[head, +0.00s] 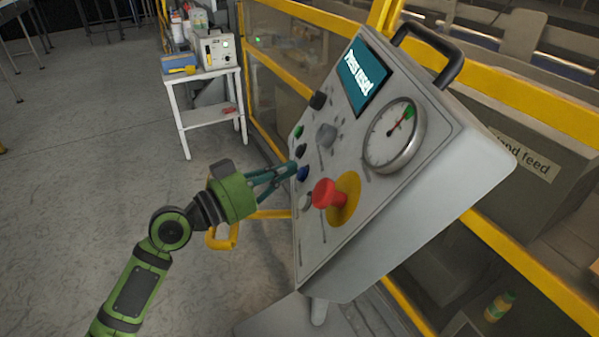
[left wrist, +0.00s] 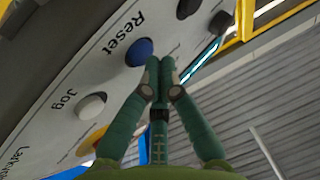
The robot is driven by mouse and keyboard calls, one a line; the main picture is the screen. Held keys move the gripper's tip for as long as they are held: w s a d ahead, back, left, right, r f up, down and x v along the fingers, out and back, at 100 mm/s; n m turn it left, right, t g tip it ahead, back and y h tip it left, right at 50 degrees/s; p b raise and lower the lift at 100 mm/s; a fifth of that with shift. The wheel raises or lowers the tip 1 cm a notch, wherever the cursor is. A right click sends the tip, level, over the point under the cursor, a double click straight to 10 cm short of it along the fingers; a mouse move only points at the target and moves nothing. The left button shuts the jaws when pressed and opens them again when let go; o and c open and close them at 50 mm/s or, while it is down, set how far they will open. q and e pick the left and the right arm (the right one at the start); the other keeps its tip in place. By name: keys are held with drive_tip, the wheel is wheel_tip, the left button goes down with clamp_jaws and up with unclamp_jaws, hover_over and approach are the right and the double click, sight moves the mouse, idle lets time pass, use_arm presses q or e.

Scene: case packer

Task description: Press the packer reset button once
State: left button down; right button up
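The blue reset button (head: 303,173) is on the sloping front of the grey control panel (head: 340,250). In the left wrist view the blue button (left wrist: 139,52) has the word "Reset" printed beside it. My left gripper (head: 292,169) has its fingers together and points at the panel near the blue button. In the left wrist view its closed fingertips (left wrist: 160,62) are just beside the button; I cannot tell whether they touch it. The panel screen (head: 364,77) appears to read "Press reset". My right gripper is not in view.
A red mushroom button (head: 325,193) on a yellow plate sits close to the blue one. A white jog button (left wrist: 91,105), dark knobs and a gauge (head: 394,135) are also on the panel. Yellow guard rails (head: 262,101) stand behind.

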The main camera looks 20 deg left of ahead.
use_arm(q)
drive_tip(key=shift+w+d+f, duration=0.1)
drive_tip(key=shift+d+f, duration=0.1)
drive_tip(key=shift+d, duration=0.1)
idle(0.6)
drive_tip(key=shift+a, duration=0.15)
drive_tip(key=shift+s+a+r+b, duration=0.25)
drive_tip(key=shift+a+r+b, duration=0.15)
drive_tip(key=shift+a+b, duration=0.1)
drive_tip(key=shift+s+a+r+b, duration=0.25)
drive_tip(key=shift+a+r+b, duration=0.15)
drive_tip(key=shift+a, duration=0.25)
drive_tip(key=shift+s+a+r+b, duration=0.25)
drive_tip(key=shift+a+r, duration=0.2)
drive_tip(key=shift+a, duration=0.25)
drive_tip(key=shift+s+a+r+b, duration=0.25)
drive_tip(key=shift+a+r+b, duration=0.15)
drive_tip(key=shift+a, duration=0.25)
